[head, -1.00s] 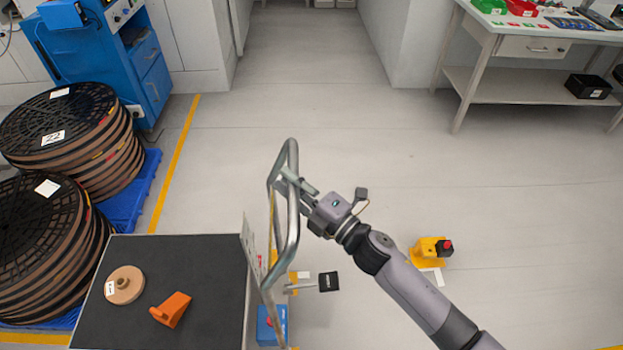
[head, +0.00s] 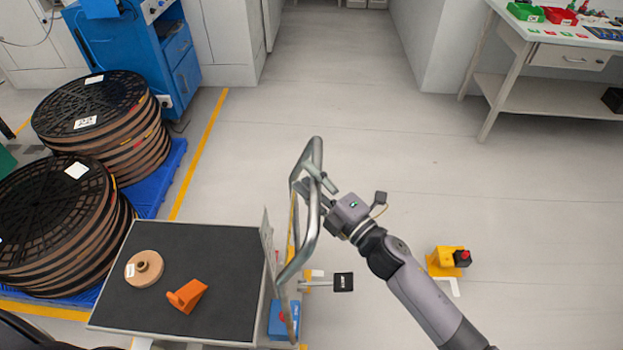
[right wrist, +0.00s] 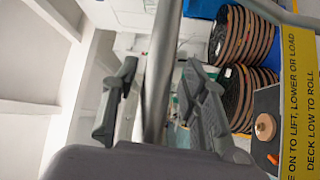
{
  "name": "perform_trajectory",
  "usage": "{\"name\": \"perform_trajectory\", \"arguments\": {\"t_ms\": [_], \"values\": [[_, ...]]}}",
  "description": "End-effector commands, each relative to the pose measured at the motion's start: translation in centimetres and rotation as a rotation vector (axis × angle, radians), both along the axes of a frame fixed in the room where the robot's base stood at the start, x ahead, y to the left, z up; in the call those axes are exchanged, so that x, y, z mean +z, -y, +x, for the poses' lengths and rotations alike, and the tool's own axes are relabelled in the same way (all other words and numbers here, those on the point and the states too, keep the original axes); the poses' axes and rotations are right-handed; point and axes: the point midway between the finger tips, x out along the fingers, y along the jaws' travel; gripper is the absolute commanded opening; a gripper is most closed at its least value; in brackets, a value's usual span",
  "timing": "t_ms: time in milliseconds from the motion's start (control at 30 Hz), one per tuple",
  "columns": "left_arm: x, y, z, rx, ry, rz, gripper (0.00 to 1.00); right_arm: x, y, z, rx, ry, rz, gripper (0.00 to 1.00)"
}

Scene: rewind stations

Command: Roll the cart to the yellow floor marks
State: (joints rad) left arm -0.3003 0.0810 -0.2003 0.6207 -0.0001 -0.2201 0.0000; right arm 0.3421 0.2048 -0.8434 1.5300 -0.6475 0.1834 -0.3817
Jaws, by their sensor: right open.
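The cart has a dark flat deck (head: 215,252) and stands at the bottom centre of the head view. An orange wedge-shaped block (head: 187,296) and a tan spool (head: 144,268) lie on the deck. Its grey tubular handle (head: 311,235) rises at the deck's right end. My right gripper (head: 313,186) is at the handle's upper part, jaws open. In the right wrist view its fingers (right wrist: 160,78) are on either side of the handle bar (right wrist: 160,60); contact is unclear. My left gripper is out of view. Yellow floor tape (head: 203,150) runs beside the reel pallet; no separate cart parking marks are clear.
Stacked reels (head: 60,225) on a blue pallet (head: 152,194) stand close left of the cart. A blue machine (head: 140,45) is behind them. A yellow device with a black and red top (head: 445,262) sits on the floor at right. A workbench (head: 545,97) stands back right. The central floor is clear.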

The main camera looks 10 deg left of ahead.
Motion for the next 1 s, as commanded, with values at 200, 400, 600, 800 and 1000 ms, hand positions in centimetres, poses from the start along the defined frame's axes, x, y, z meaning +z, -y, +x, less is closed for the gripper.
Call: {"name": "perform_trajectory", "arguments": {"t_ms": [200,400,600,800,1000], "values": [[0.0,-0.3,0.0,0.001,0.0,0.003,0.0,0.1,0.0,0.0,0.001,0.001,0.002,0.4],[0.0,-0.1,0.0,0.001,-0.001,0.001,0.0,-0.3,1.8,-1.2,0.0,0.0,0.0,0.4],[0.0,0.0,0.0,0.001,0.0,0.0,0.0,-0.9,5.3,-3.7,-0.001,-0.002,0.0,0.4],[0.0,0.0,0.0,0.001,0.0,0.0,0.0,-1.4,8.3,-5.8,0.0,-0.001,0.0,0.4],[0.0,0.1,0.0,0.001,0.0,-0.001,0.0,-1.6,9.7,-6.7,0.0,-0.001,0.001,0.4]]}}
